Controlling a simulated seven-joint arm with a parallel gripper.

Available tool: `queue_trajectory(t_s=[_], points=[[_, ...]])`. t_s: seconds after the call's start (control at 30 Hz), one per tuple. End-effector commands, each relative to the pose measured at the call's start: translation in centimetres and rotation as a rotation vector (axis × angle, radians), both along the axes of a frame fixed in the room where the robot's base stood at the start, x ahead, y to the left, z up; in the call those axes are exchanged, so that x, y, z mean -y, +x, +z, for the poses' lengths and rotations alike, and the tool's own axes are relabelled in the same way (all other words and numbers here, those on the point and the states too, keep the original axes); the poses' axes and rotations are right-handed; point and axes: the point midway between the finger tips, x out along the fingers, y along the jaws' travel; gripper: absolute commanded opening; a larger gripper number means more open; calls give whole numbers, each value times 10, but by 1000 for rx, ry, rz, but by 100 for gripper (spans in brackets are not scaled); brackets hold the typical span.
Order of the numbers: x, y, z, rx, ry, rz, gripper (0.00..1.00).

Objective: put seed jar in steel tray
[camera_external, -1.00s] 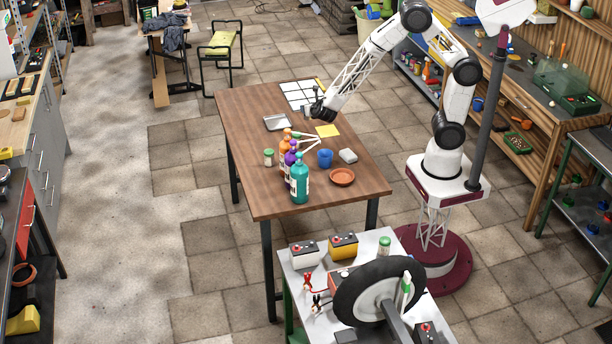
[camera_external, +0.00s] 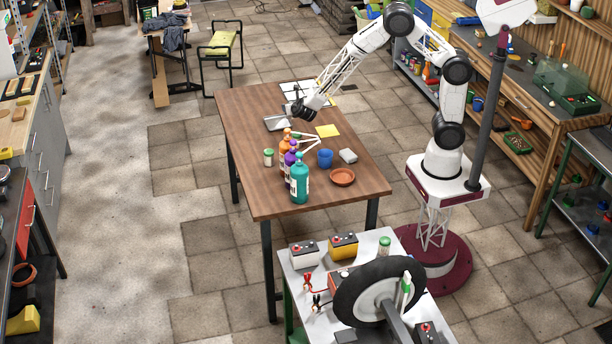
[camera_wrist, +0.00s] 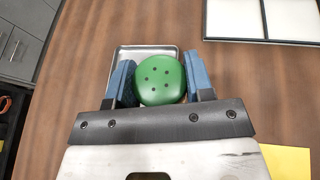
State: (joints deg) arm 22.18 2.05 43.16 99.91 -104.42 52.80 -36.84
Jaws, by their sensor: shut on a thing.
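My gripper (camera_external: 293,109) is over the far part of the wooden table, close to the right side of the steel tray (camera_external: 276,123). In the wrist view my gripper (camera_wrist: 160,82) is shut on the seed jar (camera_wrist: 160,80), its round green lid with several dark holes showing between the blue fingers. The jar's body is hidden below the lid. The steel tray's rim (camera_wrist: 124,49) shows behind and left of the jar in the wrist view. The tray looks empty in the external view. I cannot tell how high the jar is.
Another green-lidded jar (camera_external: 268,157) stands left of the bottles. A yellow sheet (camera_external: 327,131) and white framed panel (camera_external: 299,92) lie on the table.

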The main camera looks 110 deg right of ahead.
Motion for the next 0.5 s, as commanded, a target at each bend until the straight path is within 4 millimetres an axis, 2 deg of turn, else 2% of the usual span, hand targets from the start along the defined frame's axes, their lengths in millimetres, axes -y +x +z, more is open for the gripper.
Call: queue_trajectory(t_s=[0.3, 0.5], points=[[24, 39, -4, 1, 1, 0, 24], [32, 53, -6, 1, 1, 0, 24]])
